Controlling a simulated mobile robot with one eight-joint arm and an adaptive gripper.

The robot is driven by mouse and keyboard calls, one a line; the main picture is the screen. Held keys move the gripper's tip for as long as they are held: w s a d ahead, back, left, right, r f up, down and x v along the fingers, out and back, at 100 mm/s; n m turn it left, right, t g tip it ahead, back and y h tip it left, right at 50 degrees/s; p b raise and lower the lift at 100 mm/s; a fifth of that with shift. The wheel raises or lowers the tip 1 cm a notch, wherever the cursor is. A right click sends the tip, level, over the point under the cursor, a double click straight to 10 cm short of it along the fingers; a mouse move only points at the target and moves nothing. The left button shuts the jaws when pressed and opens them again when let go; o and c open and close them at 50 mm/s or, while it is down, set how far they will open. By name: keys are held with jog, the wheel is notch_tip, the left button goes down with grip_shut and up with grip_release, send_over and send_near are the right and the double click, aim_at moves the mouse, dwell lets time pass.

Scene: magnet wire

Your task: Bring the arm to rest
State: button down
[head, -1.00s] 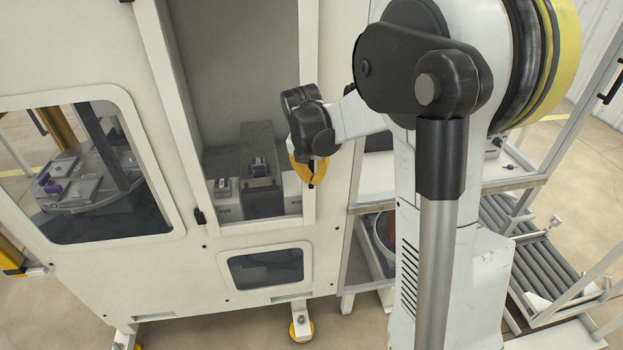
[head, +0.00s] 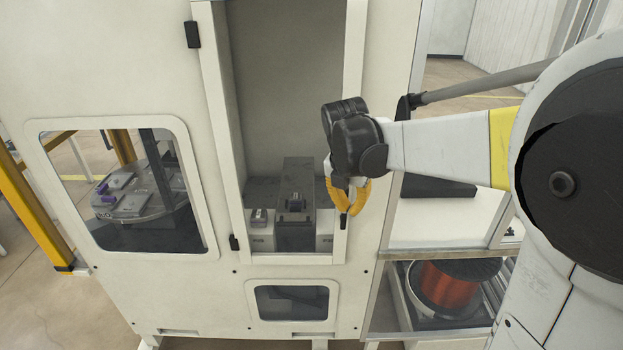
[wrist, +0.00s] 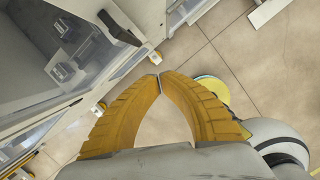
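My arm comes in from the right in the head view. My gripper (head: 350,210), with yellow fingers, hangs pointing down in front of the right frame of the white machine's open bay (head: 283,90). In the wrist view my gripper (wrist: 158,77) has its two fingertips meeting, with nothing visible between them. The fingers look clear of the machine, with floor below them.
The white machine (head: 110,275) has a window on the left showing a round table (head: 140,190) with parts. Inside the bay stands a dark block (head: 296,225). A copper-coloured wire spool (head: 455,285) sits on a lower shelf at right. Open floor (wrist: 250,55) shows in the wrist view.

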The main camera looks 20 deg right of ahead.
jog(key=s+a+f+m+t+b, duration=0.1)
jog(key=s+a+f+m+b, duration=0.2)
jog(key=m, duration=0.5)
jog(key=s+a+f+m+t+y+b, duration=0.1)
jog(key=s+a+f+m+b, duration=0.3)
jog(key=s+m, duration=0.4)
jog(key=s+a+f+m+t+y+b, duration=0.1)
jog(key=s+a+f+m+t+b, duration=0.2)
jog(key=m, duration=0.6)
jog(key=s+a+f+b, duration=0.1)
jog(key=s+f+b, duration=0.1)
jog(key=s+b, duration=0.1)
jog(key=shift+f+m+b, duration=0.25)
jog(key=shift+m+b, duration=0.15)
jog(key=shift+b, duration=0.1)
jog(key=shift+a, duration=0.1)
